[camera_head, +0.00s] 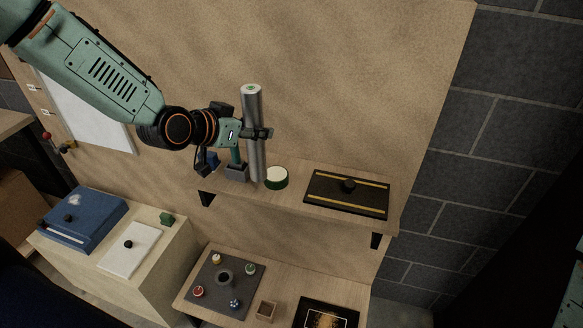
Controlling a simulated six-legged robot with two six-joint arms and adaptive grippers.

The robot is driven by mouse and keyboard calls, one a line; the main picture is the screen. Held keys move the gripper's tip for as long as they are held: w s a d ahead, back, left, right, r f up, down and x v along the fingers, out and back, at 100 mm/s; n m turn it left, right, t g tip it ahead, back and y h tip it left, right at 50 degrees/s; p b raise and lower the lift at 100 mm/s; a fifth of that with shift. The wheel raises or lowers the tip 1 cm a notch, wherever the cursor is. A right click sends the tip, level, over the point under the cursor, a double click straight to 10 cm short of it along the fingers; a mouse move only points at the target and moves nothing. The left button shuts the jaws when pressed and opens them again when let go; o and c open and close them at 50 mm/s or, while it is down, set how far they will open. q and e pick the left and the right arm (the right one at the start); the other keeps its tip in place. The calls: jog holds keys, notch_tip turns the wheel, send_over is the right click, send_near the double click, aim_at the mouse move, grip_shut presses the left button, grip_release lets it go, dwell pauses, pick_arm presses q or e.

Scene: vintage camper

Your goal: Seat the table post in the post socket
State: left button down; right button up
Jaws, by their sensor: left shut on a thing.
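The table post (254,108) is a silver metal cylinder, close to upright with a slight tilt in the picture. My left gripper (262,133) reaches in from the left and is shut around its middle. The post's lower end shows in front of the upper shelf, beside a green and white round item; I cannot tell whether it touches the shelf. A dark round ring with a hole, likely the post socket (224,278), sits on a grey mat on the lower shelf, below and left of the post. My right gripper is not in view.
Small coloured items surround the ring on the grey mat (207,268). A wooden box (266,311) stands nearby. A blue case (82,219) is at left.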

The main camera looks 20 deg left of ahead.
pick_arm(q)
notch_tip(320, 180, up, 3)
jog(key=w+a+n+y, duration=0.1)
jog(key=w+a, duration=0.1)
notch_tip(320, 180, down, 10)
jog(key=a+n+y, duration=0.1)
jog(key=shift+w+a+t, duration=0.15)
jog(key=shift+w+t, duration=0.15)
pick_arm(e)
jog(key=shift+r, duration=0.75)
pick_arm(q)
jog(key=shift+f, duration=0.1)
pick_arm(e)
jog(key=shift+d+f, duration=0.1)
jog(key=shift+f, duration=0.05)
pick_arm(q)
jog(key=c, duration=1.1)
grip_release()
jog(key=shift+s, duration=0.2)
jog(key=o, duration=0.3)
jog(key=shift+w, duration=0.1)
